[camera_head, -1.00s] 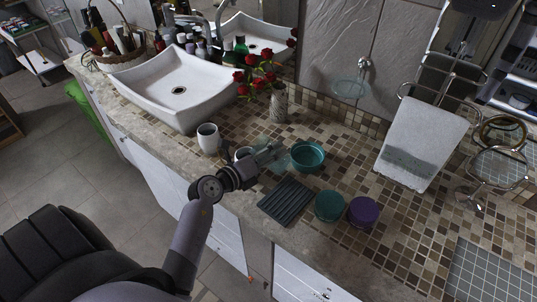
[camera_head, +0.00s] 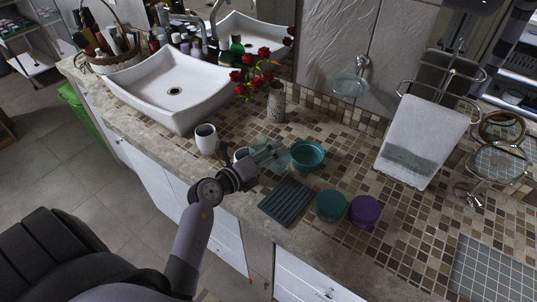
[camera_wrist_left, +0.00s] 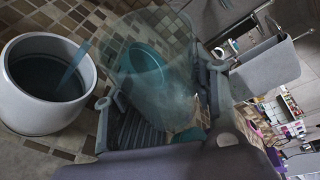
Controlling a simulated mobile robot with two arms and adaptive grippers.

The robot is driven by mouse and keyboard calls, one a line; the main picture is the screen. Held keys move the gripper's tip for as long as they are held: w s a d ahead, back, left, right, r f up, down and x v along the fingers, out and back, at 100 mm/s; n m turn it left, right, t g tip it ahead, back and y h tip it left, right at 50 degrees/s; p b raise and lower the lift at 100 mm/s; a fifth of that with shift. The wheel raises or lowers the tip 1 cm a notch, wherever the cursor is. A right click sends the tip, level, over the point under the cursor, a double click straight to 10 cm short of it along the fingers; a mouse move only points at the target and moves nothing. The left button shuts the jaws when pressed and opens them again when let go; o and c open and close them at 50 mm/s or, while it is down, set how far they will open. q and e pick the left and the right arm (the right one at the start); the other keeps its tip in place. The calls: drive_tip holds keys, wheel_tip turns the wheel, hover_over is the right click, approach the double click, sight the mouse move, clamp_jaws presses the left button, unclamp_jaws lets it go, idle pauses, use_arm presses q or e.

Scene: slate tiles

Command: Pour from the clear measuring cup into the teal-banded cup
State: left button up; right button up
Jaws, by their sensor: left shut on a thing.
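My left gripper (camera_head: 250,166) is shut on the clear measuring cup (camera_head: 271,157), which is tilted above the counter. In the left wrist view the see-through measuring cup (camera_wrist_left: 150,75) lies between the fingers of my left gripper (camera_wrist_left: 160,125). I see no teal band on either. My right gripper is not in view.
A teal bowl (camera_head: 307,163) stands just right of the measuring cup. A dark ridged mat (camera_head: 286,201), a teal round tub (camera_head: 331,206) and a purple one (camera_head: 365,211) are in front. A vase (camera_head: 276,103) with red flowers and a white basin (camera_head: 170,95) stand behind.

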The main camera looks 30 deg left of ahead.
use_arm(q)
drive_tip(key=shift+r, duration=0.1)
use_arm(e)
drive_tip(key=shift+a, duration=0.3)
